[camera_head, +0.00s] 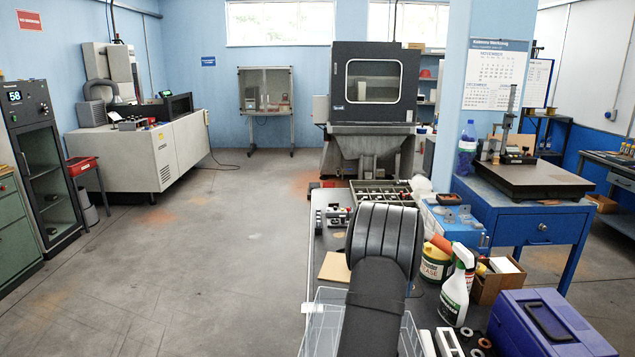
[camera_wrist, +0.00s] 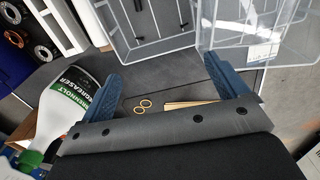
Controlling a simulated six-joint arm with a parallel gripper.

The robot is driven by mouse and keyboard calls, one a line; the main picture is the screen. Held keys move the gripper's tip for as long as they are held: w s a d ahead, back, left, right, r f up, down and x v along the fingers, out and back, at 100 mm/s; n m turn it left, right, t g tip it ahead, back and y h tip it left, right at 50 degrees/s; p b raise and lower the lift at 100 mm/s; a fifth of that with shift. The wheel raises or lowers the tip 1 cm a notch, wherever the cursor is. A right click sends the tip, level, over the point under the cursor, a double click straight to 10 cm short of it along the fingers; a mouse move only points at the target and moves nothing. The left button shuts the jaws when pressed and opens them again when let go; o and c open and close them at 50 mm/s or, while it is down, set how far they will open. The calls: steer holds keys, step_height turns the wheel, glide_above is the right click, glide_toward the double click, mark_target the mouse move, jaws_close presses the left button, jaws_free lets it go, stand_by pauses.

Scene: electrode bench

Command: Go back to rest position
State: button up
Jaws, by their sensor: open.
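My gripper (camera_wrist: 162,70) shows in the wrist view with its two blue fingers spread wide apart. It is open, and nothing is between the fingers. Below the gap lies a dark bench top, with two small yellowish rings (camera_wrist: 143,105) and a thin tan strip (camera_wrist: 190,105) near the gripper body. In the head view my own dark arm rises over the bench, and the gripper's fingers are hidden there.
A clear plastic bin (camera_wrist: 160,45) stands just beyond the fingers. A white degreaser spray bottle (camera_head: 456,290) is right of my arm; in the wrist view it lies close beside the left finger. A purple case (camera_head: 510,325) sits at front right. Open floor extends left of the bench.

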steer(key=w+a+f, duration=0.3)
steer(key=w+a, duration=0.4)
steer(key=w+a+f, duration=0.2)
steer(key=w+a, duration=0.5)
steer(key=a, duration=0.1)
steer(key=shift+f, duration=0.4)
steer(key=shift+o, duration=0.2)
stand_by(0.5)
